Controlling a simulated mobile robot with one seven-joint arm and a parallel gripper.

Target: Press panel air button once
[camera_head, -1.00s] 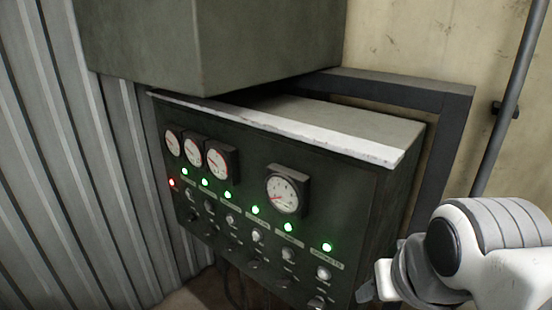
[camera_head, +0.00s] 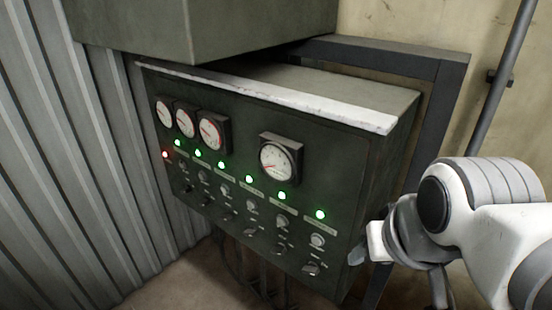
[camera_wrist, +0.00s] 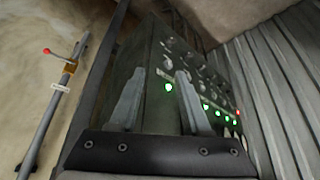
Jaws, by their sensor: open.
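The dark green control panel (camera_head: 240,170) stands at the middle of the head view. It carries a row of round buttons or knobs, such as the pale button (camera_head: 317,240) at the right end, under small labels too blurred to read. I cannot tell which one is the air button. My gripper (camera_head: 362,250) is beside the panel's lower right edge, partly hidden by my wrist. In the wrist view my gripper (camera_wrist: 160,72) has its two fingers apart, with nothing held between them, and they point toward the panel (camera_wrist: 143,70). The fingers hide part of its face.
Several green lights (camera_head: 320,214), a red light (camera_head: 165,154) and round gauges (camera_head: 279,158) are on the panel. A large green box (camera_head: 190,30) overhangs it. Corrugated metal (camera_head: 60,170) closes the left side. A pipe with a red-knobbed lever (camera_wrist: 47,51) is at left in the wrist view.

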